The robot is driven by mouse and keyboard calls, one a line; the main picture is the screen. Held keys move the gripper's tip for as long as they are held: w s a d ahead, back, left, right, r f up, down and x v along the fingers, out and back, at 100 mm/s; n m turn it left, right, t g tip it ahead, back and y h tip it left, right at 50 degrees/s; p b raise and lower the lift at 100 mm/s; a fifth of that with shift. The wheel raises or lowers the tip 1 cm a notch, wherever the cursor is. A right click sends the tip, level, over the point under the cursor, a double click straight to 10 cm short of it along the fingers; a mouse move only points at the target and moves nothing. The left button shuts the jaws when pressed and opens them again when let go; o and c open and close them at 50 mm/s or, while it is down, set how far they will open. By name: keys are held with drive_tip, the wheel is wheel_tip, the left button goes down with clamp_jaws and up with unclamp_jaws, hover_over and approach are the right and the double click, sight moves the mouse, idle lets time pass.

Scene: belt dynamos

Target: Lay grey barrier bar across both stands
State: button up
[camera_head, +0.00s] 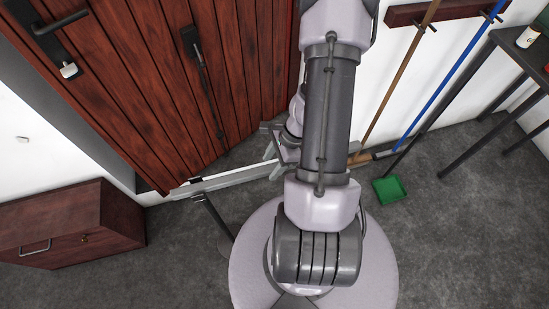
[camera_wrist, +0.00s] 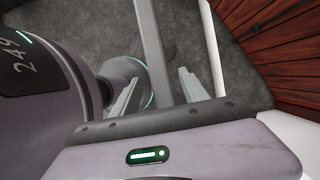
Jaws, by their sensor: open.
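The grey barrier bar (camera_head: 235,179) runs level in front of the wooden door in the head view. Its left end is at the top of a dark stand (camera_head: 215,222), seemingly resting there. Its right part passes behind my arm, so its support there is hidden. I cannot make out a second stand. My gripper (camera_head: 276,147) is at the bar near its middle, partly behind my arm. In the wrist view my gripper (camera_wrist: 158,95) is open, with the bar (camera_wrist: 151,45) between its two spread fingers and gaps on both sides.
The wooden door (camera_head: 150,70) stands behind the bar. A reddish cabinet (camera_head: 65,225) is at left. A green dustpan (camera_head: 389,189), a broom with a brown handle (camera_head: 400,65) and a blue pole (camera_head: 450,75) are at right, beside a dark table (camera_head: 515,50).

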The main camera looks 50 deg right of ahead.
drive_tip(key=p+v, duration=0.7)
drive_tip(key=v, duration=1)
drive_tip(key=shift+s+p, duration=0.15)
drive_tip(key=shift+p, duration=0.2)
drive_tip(key=shift+r, duration=0.1)
